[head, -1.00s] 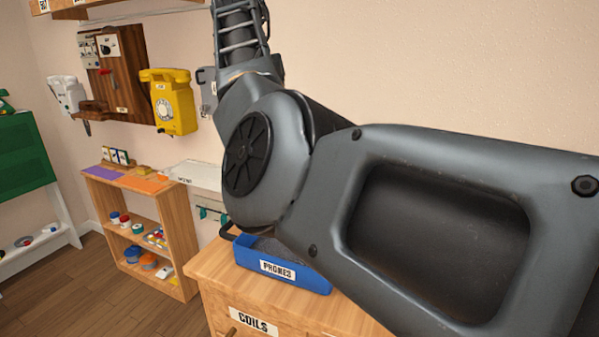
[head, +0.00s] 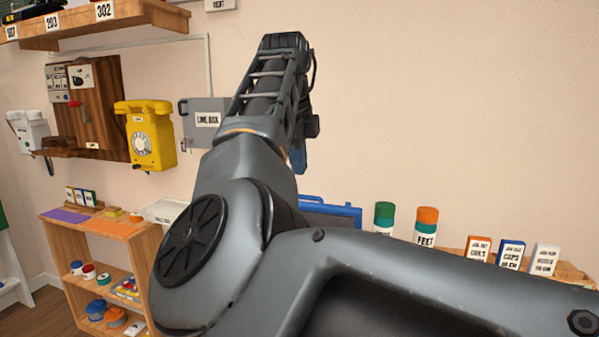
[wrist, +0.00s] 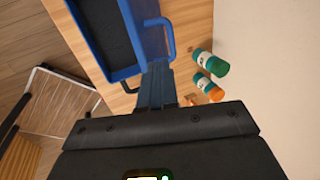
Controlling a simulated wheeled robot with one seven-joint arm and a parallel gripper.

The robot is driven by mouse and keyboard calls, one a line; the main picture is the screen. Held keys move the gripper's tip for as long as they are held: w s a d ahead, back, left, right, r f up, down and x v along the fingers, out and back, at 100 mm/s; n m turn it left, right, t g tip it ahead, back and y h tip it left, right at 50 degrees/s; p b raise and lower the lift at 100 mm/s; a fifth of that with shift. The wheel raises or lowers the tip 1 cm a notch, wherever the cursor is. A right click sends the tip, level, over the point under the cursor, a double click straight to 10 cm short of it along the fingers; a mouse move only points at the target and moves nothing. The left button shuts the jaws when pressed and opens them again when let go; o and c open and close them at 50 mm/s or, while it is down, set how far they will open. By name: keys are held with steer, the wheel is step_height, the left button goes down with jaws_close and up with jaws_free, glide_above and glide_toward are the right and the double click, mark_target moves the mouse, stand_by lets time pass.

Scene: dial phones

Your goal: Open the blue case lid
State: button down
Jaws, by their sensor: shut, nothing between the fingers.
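The blue case shows in the wrist view as a blue-rimmed tray with a dark inside (wrist: 136,68), on a wooden top. Its blue lid (wrist: 150,35), with a handle on the wall side, appears raised along one edge. In the head view the lid (head: 335,211) shows as a blue-rimmed dark panel with a handle on top, partly behind my arm. My gripper (wrist: 157,68) is shut and empty, its blue fingers beside the lid; I cannot tell whether they touch it. In the head view the gripper (head: 299,158) is mostly hidden behind my wrist.
Green-capped (head: 384,216) and orange-capped (head: 426,226) bottles stand right of the case by the wall. Small labelled boxes (head: 511,254) stand farther right. A yellow phone (head: 146,135) and grey box (head: 207,120) hang at left. A low shelf (head: 150,270) stands below.

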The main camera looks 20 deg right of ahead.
steer(key=x, duration=0.8)
steer(key=shift+w+f, duration=0.1)
steer(key=shift+f, duration=0.1)
steer(key=shift+d+r+p, duration=0.15)
steer(key=shift+p, duration=0.15)
